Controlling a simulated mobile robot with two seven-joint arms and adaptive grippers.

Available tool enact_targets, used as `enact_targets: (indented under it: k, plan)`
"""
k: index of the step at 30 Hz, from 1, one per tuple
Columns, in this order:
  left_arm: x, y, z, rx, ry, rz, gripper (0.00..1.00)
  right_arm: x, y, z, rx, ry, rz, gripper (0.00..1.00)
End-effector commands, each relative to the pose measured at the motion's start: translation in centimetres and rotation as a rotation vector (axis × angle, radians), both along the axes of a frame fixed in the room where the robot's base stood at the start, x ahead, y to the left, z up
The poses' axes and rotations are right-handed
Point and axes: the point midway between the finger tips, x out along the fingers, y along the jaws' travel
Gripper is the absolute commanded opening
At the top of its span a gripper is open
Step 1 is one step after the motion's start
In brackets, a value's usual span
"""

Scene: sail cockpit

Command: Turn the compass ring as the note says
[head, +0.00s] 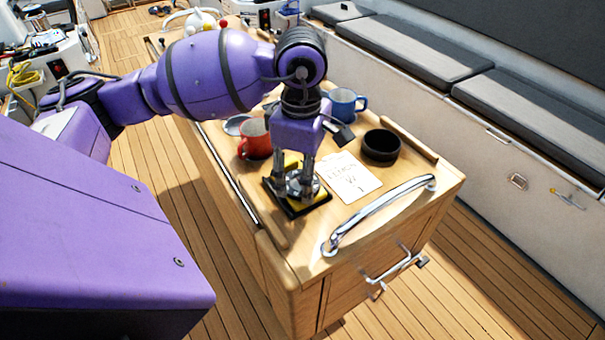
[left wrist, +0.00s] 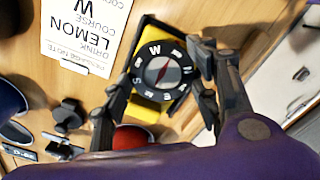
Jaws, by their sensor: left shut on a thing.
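The compass (head: 318,201) sits on the wooden cabinet top, on a black and yellow base. In the left wrist view its black lettered ring (left wrist: 154,50) surrounds a dial with a red needle. W is near the top of the ring there; S is at left and E at bottom. My left gripper (head: 295,188) points down over the compass and is shut on the ring, one finger at each side. The fingers hide part of it. The paper note (head: 350,178) lies beside the compass; in the left wrist view it reads "DRINK LEMON, COURSE W", with the last line cut off. My right gripper is not in view.
A red mug (head: 250,141) stands close behind the compass. A blue mug (head: 345,106) and a black round bowl (head: 381,147) stand farther right. A chrome rail (head: 385,208) rises at the cabinet's front edge. Cushioned benches (head: 400,48) line the right side.

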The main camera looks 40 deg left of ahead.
Motion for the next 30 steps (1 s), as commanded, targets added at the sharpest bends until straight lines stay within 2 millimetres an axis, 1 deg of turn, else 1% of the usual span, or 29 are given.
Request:
enact_targets:
  k: [1,5,18,24,30]
  plan:
    - [0.0,0.0,-0.4,0.002,0.003,-0.028,0.29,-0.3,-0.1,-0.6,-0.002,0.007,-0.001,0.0]
    - [0.0,0.0,-0.5,0.002,0.004,-0.124,0.29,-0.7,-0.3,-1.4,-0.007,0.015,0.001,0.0]
    - [0.0,-0.1,-0.4,0.002,0.003,-0.485,0.29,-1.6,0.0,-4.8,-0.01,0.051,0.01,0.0]
    - [0.0,-0.2,-0.3,0.001,0.002,-0.601,0.29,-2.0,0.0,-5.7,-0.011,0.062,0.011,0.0]
    - [0.0,-0.2,-0.2,0.001,0.002,-0.67,0.29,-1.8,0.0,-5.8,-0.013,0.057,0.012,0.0]
